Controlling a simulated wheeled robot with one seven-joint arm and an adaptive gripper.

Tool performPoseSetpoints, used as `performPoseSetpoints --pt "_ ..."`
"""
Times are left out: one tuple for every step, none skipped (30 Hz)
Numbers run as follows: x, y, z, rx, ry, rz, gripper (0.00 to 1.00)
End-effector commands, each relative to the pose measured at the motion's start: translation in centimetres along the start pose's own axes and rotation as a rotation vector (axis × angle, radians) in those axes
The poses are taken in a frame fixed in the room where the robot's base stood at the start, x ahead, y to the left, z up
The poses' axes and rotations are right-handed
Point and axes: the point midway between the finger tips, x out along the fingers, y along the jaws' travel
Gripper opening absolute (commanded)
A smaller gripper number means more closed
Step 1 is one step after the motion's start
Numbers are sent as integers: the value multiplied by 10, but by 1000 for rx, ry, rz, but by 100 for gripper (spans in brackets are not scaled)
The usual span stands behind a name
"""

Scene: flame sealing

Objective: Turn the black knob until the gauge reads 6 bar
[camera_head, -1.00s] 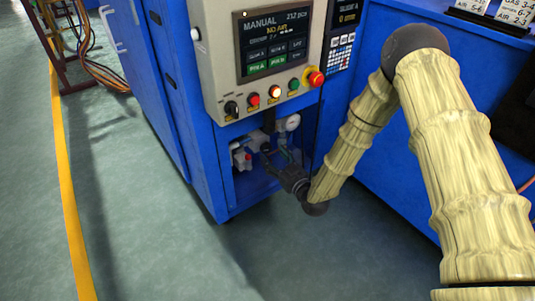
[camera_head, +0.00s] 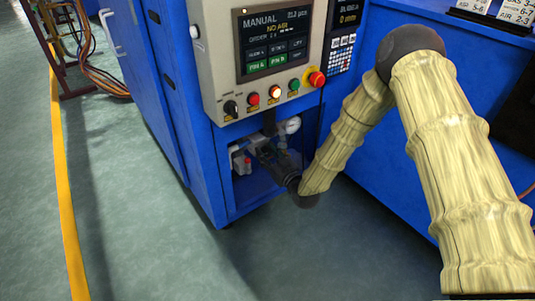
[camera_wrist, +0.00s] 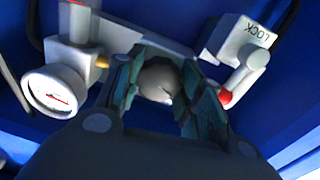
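In the wrist view, a rounded grey knob (camera_wrist: 159,80), pale in this light rather than black, sits between the two fingers of my gripper (camera_wrist: 163,66). The fingers are apart, one on each side of it; firm contact cannot be made out. The white round gauge (camera_wrist: 56,92) is left of the fingers, with a red needle; its numbers are too small to read. In the head view, my gripper (camera_head: 268,154) reaches into the cabinet recess and hides the knob. The gauge (camera_head: 292,125) shows above and right of it there.
A grey bracket marked LOCK (camera_wrist: 240,45) with a red-tipped part (camera_wrist: 227,98) stands close right of the fingers. The control panel (camera_head: 262,65) with its buttons overhangs the recess. Blue cabinet walls (camera_head: 214,160) enclose it. The floor in front is clear.

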Motion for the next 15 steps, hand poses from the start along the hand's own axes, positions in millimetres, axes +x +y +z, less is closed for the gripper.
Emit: performPoseSetpoints --pt "0 0 0 0 0 0 14" --pt "0 0 0 0 0 0 14" --pt "0 0 0 0 0 0 14" --pt "0 0 0 -1 0 0 14" --pt "0 0 0 -2 0 0 14" --pt "0 0 0 -5 0 0 14" --pt "0 0 0 -9 0 0 14" --pt "0 0 0 -14 0 0 14" --pt "0 0 -1 -22 0 0 14" --pt "0 0 -1 -29 0 0 14" --pt "0 0 -1 -39 1 0 14" --pt "0 0 -2 -56 2 0 14" --pt "0 0 -2 -69 4 0 14" --pt "0 0 -3 -84 5 0 14" --pt "0 0 -3 -108 7 0 14"
